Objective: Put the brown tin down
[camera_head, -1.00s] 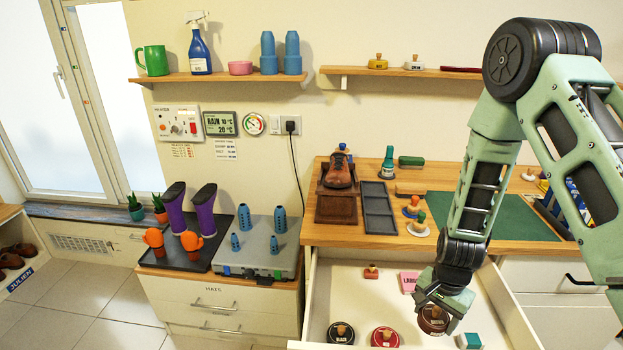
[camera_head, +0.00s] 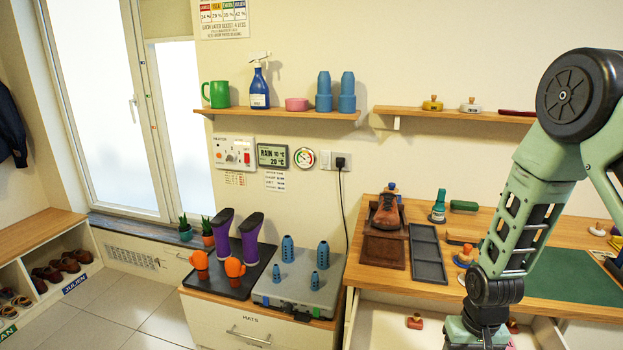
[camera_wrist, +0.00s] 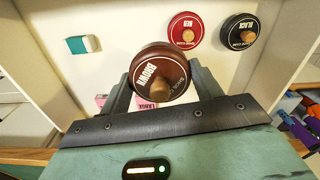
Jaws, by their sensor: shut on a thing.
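The brown tin (camera_wrist: 160,75), round with a wooden knob and a BROWN label, is between the fingers of my gripper (camera_wrist: 155,92) in the wrist view, and the gripper is shut on it. It is over the open white drawer (camera_wrist: 112,18); I cannot tell whether it touches the drawer floor. In the head view the arm's end (camera_head: 478,332) is at the bottom edge, over the drawer, and the fingers and tin are out of frame.
A red tin (camera_wrist: 186,29) and a black tin (camera_wrist: 239,32) lie in the drawer. A white and teal block (camera_wrist: 84,44) lies to the left. A pink block (camera_wrist: 146,104) is partly hidden. A shoe (camera_head: 387,212) and a dark divided tray (camera_head: 427,255) are on the worktop.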

